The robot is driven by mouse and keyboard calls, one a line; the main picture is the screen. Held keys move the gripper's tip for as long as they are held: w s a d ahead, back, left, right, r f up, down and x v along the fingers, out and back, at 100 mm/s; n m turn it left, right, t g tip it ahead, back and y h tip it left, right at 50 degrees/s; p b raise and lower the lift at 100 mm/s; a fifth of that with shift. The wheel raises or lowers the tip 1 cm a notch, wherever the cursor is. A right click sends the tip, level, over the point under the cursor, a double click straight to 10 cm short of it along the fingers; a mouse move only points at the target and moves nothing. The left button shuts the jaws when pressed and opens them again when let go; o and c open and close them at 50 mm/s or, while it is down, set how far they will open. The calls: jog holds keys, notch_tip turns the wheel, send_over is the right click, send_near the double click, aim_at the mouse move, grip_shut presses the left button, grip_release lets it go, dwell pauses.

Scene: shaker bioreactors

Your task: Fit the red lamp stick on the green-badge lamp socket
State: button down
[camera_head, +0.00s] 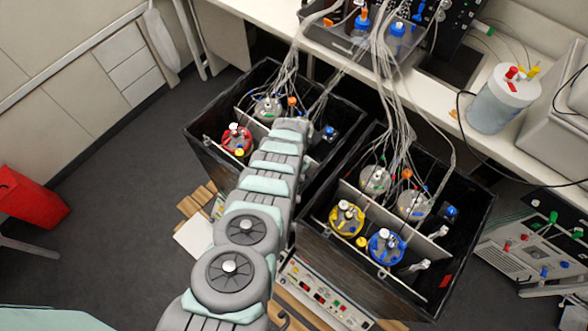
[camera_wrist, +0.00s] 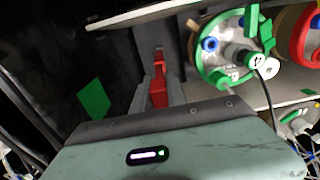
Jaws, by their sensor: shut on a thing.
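My gripper (camera_wrist: 160,88) is shut on the red lamp stick (camera_wrist: 158,92) in the wrist view. The stick stands between the two grey fingers, its far end close to a grey divider plate. Whether that end touches a socket there is too small to tell. A green badge (camera_wrist: 95,99) shows on the dark box wall, left of the fingers. The lamp socket itself is not clearly visible. In the head view my own arm reaches into the left black box and hides the gripper, the stick and the green badge.
A green-ringed vessel (camera_wrist: 225,48) with a cable is close right of the fingers; a red-ringed vessel (camera_wrist: 305,35) is beyond it. The left box (camera_head: 210,152) and right box (camera_head: 470,250) hold several vessels with hanging tubes. A red badge (camera_head: 446,281) is on the right box.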

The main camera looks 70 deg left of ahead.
jog(key=shift+f+b, duration=0.4)
jog(key=shift+f, duration=0.05)
dwell(0.3)
jog(key=c, duration=1.3)
grip_release()
jog(key=shift+o, duration=0.2)
jog(key=shift+r, duration=0.15)
jog(key=shift+r+p, duration=1.05)
jog(key=shift+r, duration=4.25)
jog(key=shift+r, duration=0.1)
